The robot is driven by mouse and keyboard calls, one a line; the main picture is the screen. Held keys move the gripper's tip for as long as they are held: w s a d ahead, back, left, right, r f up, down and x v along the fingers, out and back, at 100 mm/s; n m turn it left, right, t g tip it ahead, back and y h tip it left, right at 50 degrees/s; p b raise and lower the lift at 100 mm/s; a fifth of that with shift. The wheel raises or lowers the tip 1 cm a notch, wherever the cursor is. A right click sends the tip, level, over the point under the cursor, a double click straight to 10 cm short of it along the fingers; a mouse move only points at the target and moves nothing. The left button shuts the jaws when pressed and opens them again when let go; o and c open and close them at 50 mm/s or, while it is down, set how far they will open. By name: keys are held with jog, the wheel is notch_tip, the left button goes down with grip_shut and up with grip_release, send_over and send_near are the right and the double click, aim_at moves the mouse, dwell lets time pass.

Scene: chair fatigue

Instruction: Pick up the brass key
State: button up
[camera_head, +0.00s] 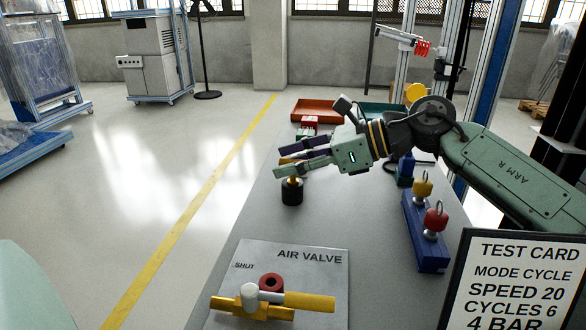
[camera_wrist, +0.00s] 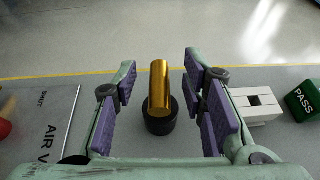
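The brass key (camera_wrist: 159,86) shows in the wrist view as a smooth gold cylinder standing upright in a round black holder (camera_wrist: 161,123). In the head view the key's brass top (camera_head: 293,181) shows just above the black holder (camera_head: 292,194), partly covered by a finger. My gripper (camera_wrist: 160,80) is open, with one purple-padded finger on each side of the key. Clear gaps show between the key and both pads. In the head view my gripper (camera_head: 281,160) reaches left over the table, with its fingertips near the key.
The grey table (camera_head: 330,215) is mostly clear around the holder. The air valve plate (camera_head: 315,260) lies in front. A blue stand (camera_head: 428,240) with red and yellow knobs and a test card (camera_head: 520,275) are at right. Red (camera_head: 320,108) and green trays lie behind.

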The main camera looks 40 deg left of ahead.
grip_shut()
dwell(0.3)
jog(key=shift+r, duration=0.1)
